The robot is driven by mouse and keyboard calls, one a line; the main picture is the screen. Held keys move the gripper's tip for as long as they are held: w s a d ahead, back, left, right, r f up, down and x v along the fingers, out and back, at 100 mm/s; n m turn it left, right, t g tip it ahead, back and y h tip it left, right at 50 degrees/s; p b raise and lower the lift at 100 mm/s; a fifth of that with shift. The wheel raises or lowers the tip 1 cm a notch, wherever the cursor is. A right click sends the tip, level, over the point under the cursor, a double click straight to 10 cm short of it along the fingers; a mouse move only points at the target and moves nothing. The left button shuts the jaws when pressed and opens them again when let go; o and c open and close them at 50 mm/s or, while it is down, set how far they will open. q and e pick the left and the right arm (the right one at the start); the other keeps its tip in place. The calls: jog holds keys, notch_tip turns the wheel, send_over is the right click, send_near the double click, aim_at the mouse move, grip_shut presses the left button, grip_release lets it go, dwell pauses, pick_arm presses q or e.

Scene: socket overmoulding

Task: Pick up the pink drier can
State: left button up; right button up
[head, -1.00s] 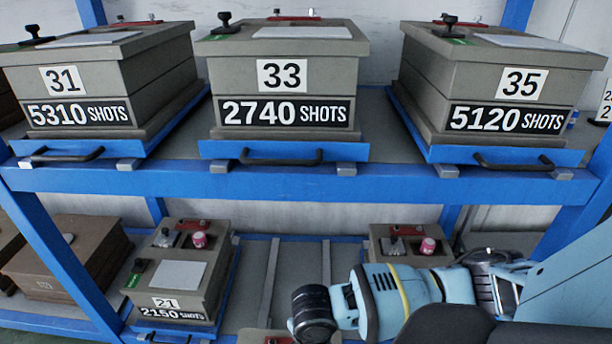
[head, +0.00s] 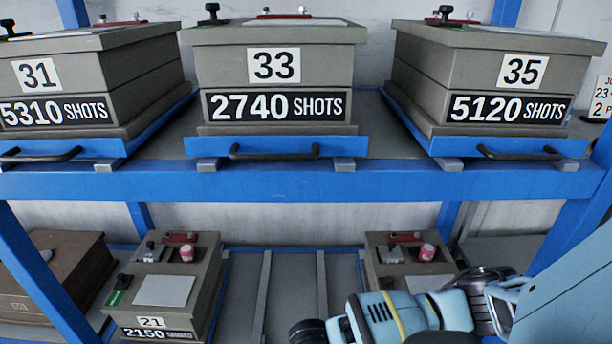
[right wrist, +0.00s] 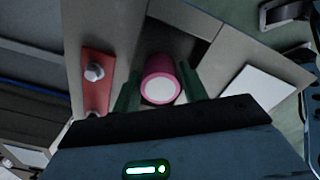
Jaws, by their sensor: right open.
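In the right wrist view a pink can (right wrist: 158,82) with a pale round end stands between the two green fingers of my right gripper (right wrist: 161,88). The gripper is open, with one finger on each side of the can. Whether the fingers touch it is unclear. In the head view one pink can (head: 187,253) stands on the grey box marked 21, and another pink can (head: 427,252) stands on a grey box further right. Which can the wrist view shows cannot be told. My right gripper is out of the head view, and my left gripper is in neither view.
In the wrist view a red bar (right wrist: 97,75) with a pale knob lies left of the can, and a white panel (right wrist: 258,88) lies right. Grey box 21 (head: 204,300) sits under a blue shelf beam (head: 330,182). Boxes 31, 33 and 35 (head: 480,75) stand above.

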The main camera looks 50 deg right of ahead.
jog(key=shift+f, duration=0.4)
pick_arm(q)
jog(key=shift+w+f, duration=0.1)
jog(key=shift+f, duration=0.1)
pick_arm(e)
jog(key=shift+r, duration=0.1)
jog(key=c, duration=0.6)
jog(key=shift+c, duration=0.2)
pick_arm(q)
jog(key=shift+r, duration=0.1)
